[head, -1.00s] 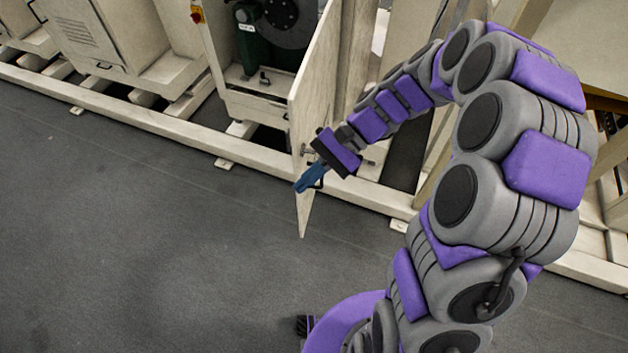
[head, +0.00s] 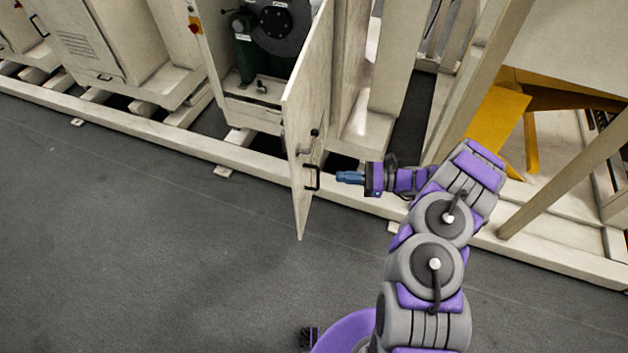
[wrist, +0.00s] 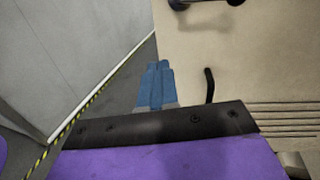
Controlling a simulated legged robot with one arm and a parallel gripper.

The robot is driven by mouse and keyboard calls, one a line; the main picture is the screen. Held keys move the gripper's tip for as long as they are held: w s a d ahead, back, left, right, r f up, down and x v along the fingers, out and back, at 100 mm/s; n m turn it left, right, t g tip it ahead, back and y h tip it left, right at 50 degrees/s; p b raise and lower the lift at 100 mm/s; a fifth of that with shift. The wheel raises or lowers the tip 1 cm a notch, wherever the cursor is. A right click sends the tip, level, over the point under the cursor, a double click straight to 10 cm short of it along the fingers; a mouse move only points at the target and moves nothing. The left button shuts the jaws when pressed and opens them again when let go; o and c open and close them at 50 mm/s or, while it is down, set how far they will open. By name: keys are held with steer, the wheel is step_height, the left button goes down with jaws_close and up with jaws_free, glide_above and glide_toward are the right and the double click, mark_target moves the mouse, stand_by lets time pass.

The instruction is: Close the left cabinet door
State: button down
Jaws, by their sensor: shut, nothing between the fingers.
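The cabinet door (head: 308,100) is a tall cream panel standing open, swung out from its cabinet toward me. A black handle (head: 312,178) sits low on its right-hand face, with a latch lever (head: 305,151) above it. My gripper (head: 340,177), with blue fingers, is shut and empty just right of the handle, apart from it by a small gap in the head view. In the wrist view the blue fingers (wrist: 156,80) lie together, and the door face (wrist: 225,70) fills the right with the black handle (wrist: 209,85) beside them.
The open cabinet holds a dark round machine part (head: 280,22) and a green unit (head: 243,55). A cream base rail (head: 180,143) runs along the floor. A slanted beam (head: 455,110) stands right of my gripper. The grey floor (head: 150,240) at the front left is clear.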

step_height(320, 180, down, 3)
steer(key=d+m+t, duration=0.2)
steer(key=b, duration=0.2)
glide_toward(297, 177)
steer(key=a, duration=0.3)
steer(key=w+a, duration=0.1)
steer(key=a, duration=0.2)
steer(key=shift+w+a, duration=0.25)
steer(key=shift+a, duration=0.15)
steer(key=shift+d, duration=0.1)
steer(key=shift+d, duration=0.15)
